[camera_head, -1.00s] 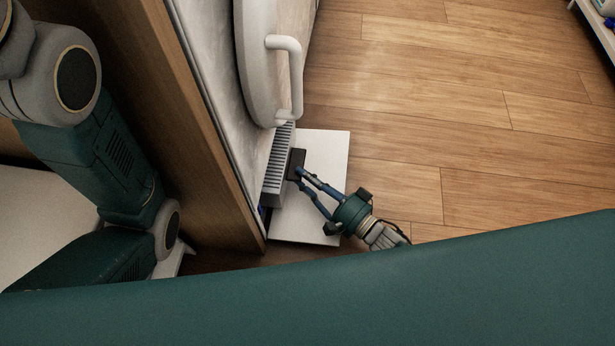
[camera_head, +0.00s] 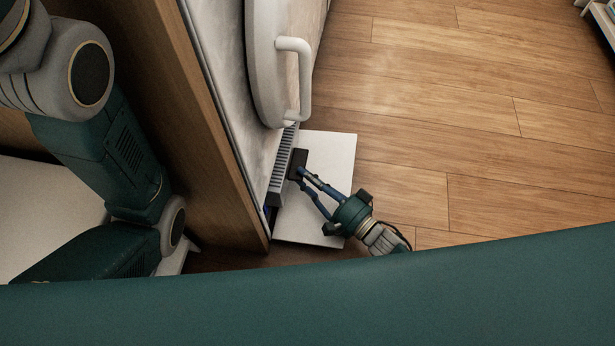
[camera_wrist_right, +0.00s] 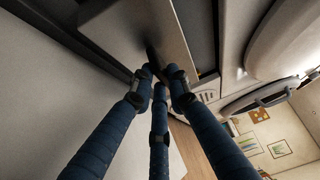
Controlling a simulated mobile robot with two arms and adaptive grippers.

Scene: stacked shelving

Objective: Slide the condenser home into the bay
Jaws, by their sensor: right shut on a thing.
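The condenser (camera_head: 281,172) is a grey finned block with a dark handle (camera_head: 299,160) on its outer end. It sits partly inside the bay, low in the front of the white appliance, and a narrow strip of fins still shows outside. My right gripper (camera_head: 303,176) is shut on the handle, reaching in from the lower right. In the right wrist view, the blue fingers (camera_wrist_right: 161,82) meet at the dark handle, with a pale grey face of the condenser (camera_wrist_right: 130,28) beyond. The bay's inside is hidden. My left arm shows at the left, but its gripper is out of view.
An open white flap (camera_head: 328,165) lies below and in front of the bay. A round appliance door (camera_head: 265,60) with a white handle (camera_head: 305,80) is above it. A wooden panel (camera_head: 205,120) stands to the left. Wooden floor (camera_head: 440,110) is clear to the right.

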